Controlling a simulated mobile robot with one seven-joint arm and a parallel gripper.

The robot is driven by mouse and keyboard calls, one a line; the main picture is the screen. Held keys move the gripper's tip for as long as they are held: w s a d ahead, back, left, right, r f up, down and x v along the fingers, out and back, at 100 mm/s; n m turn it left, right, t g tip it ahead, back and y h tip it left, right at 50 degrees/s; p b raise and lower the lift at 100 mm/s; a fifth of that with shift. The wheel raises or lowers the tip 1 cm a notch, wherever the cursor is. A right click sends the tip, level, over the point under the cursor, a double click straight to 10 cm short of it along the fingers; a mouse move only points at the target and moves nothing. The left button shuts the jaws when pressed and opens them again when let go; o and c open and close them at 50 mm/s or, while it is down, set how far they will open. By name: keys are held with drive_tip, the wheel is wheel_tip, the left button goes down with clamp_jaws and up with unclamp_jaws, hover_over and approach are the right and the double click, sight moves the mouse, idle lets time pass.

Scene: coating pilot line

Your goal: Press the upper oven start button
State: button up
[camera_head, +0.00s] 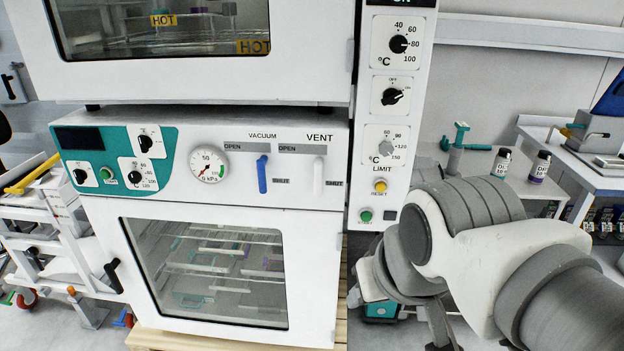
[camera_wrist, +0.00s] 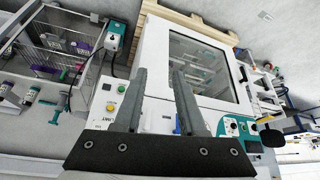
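The upper oven (camera_head: 200,85) has a tall control panel (camera_head: 390,150) at its right side. The green start button (camera_head: 366,216) is at the panel's lower left, below the yellow reset button (camera_head: 380,186) and beside a dark square. In the wrist view, the scene appears upside down; the green start button (camera_wrist: 122,89) is left of the left finger, near the yellow reset button (camera_wrist: 110,107). My gripper (camera_wrist: 160,75) has its fingers apart with nothing between them. It appears clear of the panel. The head view shows my arm at lower right, but not the fingertips.
The lower oven (camera_head: 310,260) has its own green button (camera_head: 106,174), a gauge (camera_head: 208,164) and a blue vacuum handle (camera_head: 262,174). A cart (camera_head: 45,210) stands left. Bottles (camera_head: 502,162) and a bench (camera_head: 590,175) are at right, behind my arm.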

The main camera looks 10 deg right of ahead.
clamp_jaws()
idle(1.3)
